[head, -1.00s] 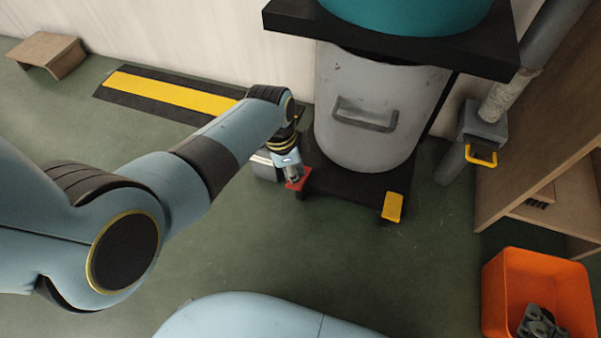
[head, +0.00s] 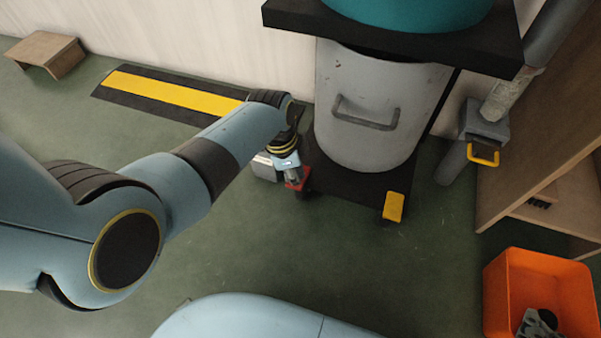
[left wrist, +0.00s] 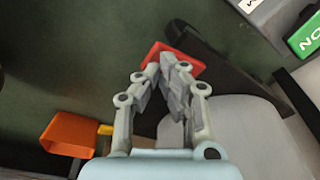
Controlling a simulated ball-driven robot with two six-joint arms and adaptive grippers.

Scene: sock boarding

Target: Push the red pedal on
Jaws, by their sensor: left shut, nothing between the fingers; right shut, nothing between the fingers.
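The red pedal (head: 304,181) sticks out from the front left of the black base under the grey drum. My left gripper (head: 292,180) points down at it and hides part of it. In the left wrist view the closed fingertips (left wrist: 168,64) overlap the red pedal (left wrist: 188,62); they are at or just over its top, and I cannot tell whether they touch. My left gripper is shut and empty. My right gripper (head: 540,322) is partly visible at the bottom right, in front of the orange bin, shut and empty.
A yellow pedal (head: 393,207) is to the right on the same base. The grey drum (head: 375,105) stands behind, beneath a black shelf (head: 400,45). The orange bin (head: 540,275) is at lower right. Green floor (head: 330,255) in front is clear.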

